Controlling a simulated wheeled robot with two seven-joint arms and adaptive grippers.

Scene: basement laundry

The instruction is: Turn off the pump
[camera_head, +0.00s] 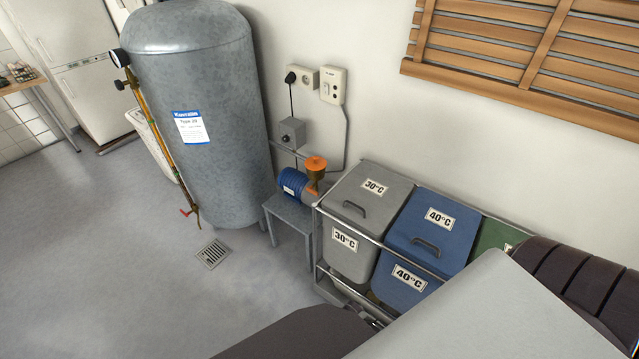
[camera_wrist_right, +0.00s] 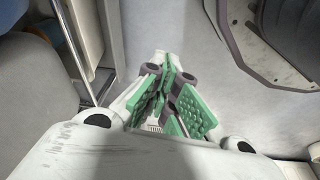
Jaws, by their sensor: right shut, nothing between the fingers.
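The pump (camera_head: 292,183), with a blue motor and an orange-topped brass part (camera_head: 316,170), sits on a small grey stand (camera_head: 289,212) by the wall in the head view. My right gripper (camera_wrist_right: 163,85), with green pads, is shut and empty in the right wrist view. The pump is not recognisable there. My left gripper is not in view.
A tall grey tank (camera_head: 200,120) stands left of the pump. Lidded laundry bins, grey (camera_head: 366,193) and blue (camera_head: 425,228), stand in a metal frame to its right. A drain grate (camera_head: 212,254) lies in open floor. A slatted wooden panel (camera_head: 530,50) hangs on the wall.

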